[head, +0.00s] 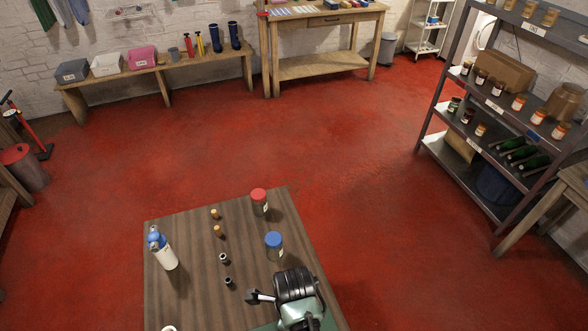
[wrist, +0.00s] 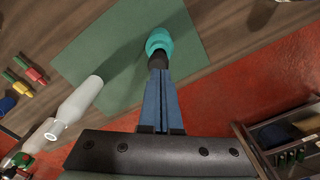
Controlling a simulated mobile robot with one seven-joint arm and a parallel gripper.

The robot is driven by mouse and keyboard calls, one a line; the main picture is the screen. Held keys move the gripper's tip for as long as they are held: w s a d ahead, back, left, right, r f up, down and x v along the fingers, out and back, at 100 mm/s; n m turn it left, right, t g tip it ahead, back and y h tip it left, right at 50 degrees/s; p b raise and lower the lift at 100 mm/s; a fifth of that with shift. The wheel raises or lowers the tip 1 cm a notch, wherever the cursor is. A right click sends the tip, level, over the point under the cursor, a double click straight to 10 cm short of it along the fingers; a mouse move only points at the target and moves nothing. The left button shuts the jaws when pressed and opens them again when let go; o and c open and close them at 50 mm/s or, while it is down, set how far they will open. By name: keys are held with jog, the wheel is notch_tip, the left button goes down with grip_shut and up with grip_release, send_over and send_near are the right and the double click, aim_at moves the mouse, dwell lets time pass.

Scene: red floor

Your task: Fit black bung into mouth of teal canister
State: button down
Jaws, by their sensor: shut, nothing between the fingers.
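The teal canister (wrist: 159,40) stands on the green mat (wrist: 112,40) in the wrist view. The black bung (wrist: 157,60) shows as a dark piece against the canister's near end, in line with it. How deep it sits in the mouth cannot be told. My gripper (wrist: 159,74) has its two blue fingers together, empty, with the tips right at the bung. Whether the tips touch the bung is unclear. In the head view my arm hides the canister and bung, and only a strip of the mat shows at the bottom edge.
A white bottle (wrist: 80,99) stands left of my fingers in the wrist view. Red-lidded (head: 259,203) and blue-lidded (head: 274,247) jars, small corks and dark stoppers, and a blue-topped white bottle (head: 163,250) stand on the wooden table (head: 185,222). The red floor beyond is clear.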

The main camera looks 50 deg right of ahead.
jog(key=shift+a+f+b, duration=0.1)
jog(key=shift+f+b, duration=0.4)
jog(key=shift+f, duration=0.45)
jog(key=shift+f+b, duration=0.55)
jog(key=shift+f, duration=0.3)
jog(key=shift+r, duration=0.15)
notch_tip(320, 180, up, 3)
jog(key=p, duration=0.3)
jog(key=shift+p, duration=0.35)
notch_tip(320, 180, up, 13)
